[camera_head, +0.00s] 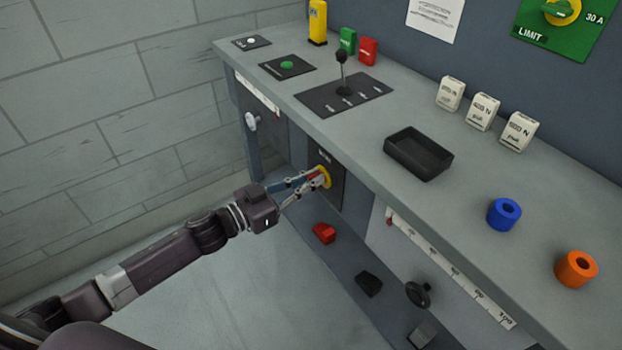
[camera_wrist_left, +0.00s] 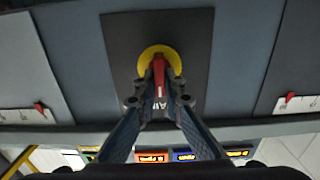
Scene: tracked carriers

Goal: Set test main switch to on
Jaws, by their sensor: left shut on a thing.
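The main switch is a red handle (camera_wrist_left: 159,72) on a yellow round disc (camera_wrist_left: 147,58), set on a dark plate (camera_wrist_left: 195,35) on the bench's front. In the head view the yellow disc (camera_head: 326,175) shows below the bench top. My left gripper (camera_head: 317,180) reaches in from the left and is shut on the red handle. In the left wrist view its two fingers (camera_wrist_left: 159,98) close on the handle from both sides. The lettering near the handle is partly hidden by the fingers. My right gripper is not in view.
The bench top (camera_head: 385,105) overhangs the switch. It bears a black lever (camera_head: 342,70), a black tray (camera_head: 418,152), white weights (camera_head: 482,111), a blue ring (camera_head: 504,213) and an orange ring (camera_head: 575,268). A red block (camera_head: 324,233) and a black block (camera_head: 369,283) lie below. Open floor is at left.

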